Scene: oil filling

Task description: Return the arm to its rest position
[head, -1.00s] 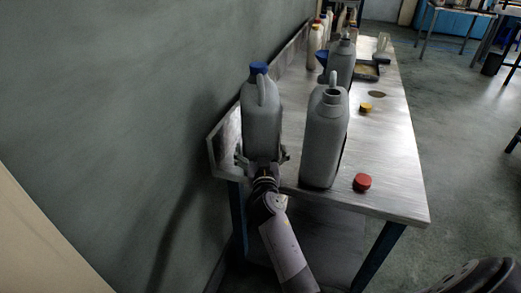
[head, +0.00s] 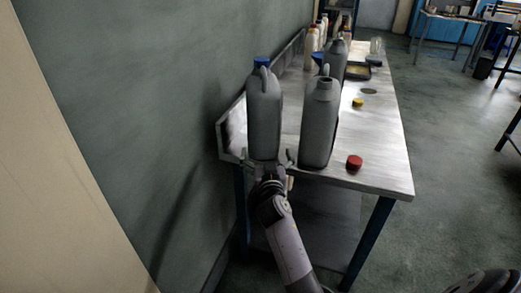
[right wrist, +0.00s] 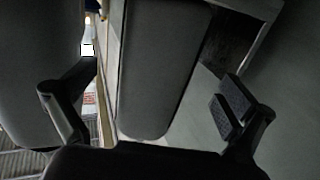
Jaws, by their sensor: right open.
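A grey jug with a blue cap (head: 264,115) stands upright at the near left end of the metal table (head: 376,175). A second grey jug with an open mouth (head: 319,125) stands upright just right of it. My right gripper (head: 269,160) is open and empty at the near side of the blue-capped jug, low by its base. In the right wrist view the open fingers (right wrist: 160,105) are spread wide, with a grey jug body (right wrist: 158,65) ahead between them. Another grey body (right wrist: 38,70) shows at the left there. My left gripper is not in view.
A red cap (head: 354,162) and a yellow cap (head: 358,102) lie on the table. A third grey jug (head: 333,62), a blue funnel and several bottles stand farther back. The green-grey wall (head: 150,110) runs close along the left. Open floor (head: 450,170) lies to the right.

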